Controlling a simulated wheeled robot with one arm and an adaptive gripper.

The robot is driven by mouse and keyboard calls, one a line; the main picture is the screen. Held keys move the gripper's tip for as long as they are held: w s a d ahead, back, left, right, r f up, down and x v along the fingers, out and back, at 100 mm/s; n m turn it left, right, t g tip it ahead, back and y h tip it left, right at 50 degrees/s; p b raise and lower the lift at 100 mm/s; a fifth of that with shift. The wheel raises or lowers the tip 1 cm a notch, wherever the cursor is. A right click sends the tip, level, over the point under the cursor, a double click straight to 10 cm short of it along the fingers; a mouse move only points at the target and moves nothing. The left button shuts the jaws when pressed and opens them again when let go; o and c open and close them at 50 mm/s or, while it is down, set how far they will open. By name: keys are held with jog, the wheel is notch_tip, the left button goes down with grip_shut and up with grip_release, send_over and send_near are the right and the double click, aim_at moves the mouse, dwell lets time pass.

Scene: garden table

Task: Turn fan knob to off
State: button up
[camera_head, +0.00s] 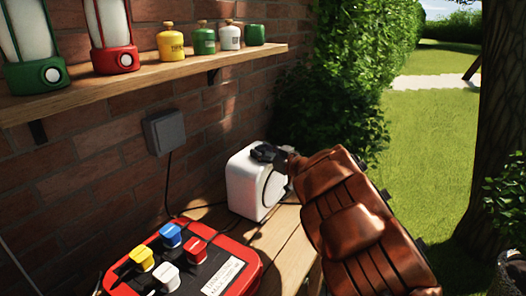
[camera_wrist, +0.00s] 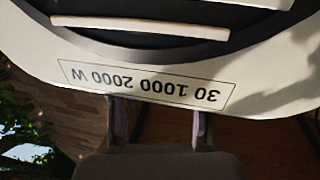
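The fan (camera_head: 243,188) is a white box with rounded corners on the wooden table by the brick wall. In the wrist view the fan's pale casing (camera_wrist: 285,75) fills the upper part, with a dark grille and an upside-down printed label (camera_wrist: 145,85) reading "30 1000 2000 W". I cannot make out the knob in either view. My gripper (camera_head: 266,153) is at the fan's top edge in the head view. In the wrist view my gripper (camera_wrist: 160,112) shows two separated fingers, with no object visible between them. Their tips meet the casing's edge in the picture; contact is unclear.
A red box (camera_head: 238,255) with blue, yellow, red and white knobs stands at the front of the wooden table (camera_head: 290,255). A shelf (camera_head: 150,83) with lanterns and small canisters hangs above. A cable runs from a grey wall box (camera_head: 165,132). Open lawn lies right.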

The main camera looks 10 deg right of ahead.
jog(key=shift+d, duration=0.1)
jog(key=v, duration=1.2)
jog(key=shift+r, duration=0.1)
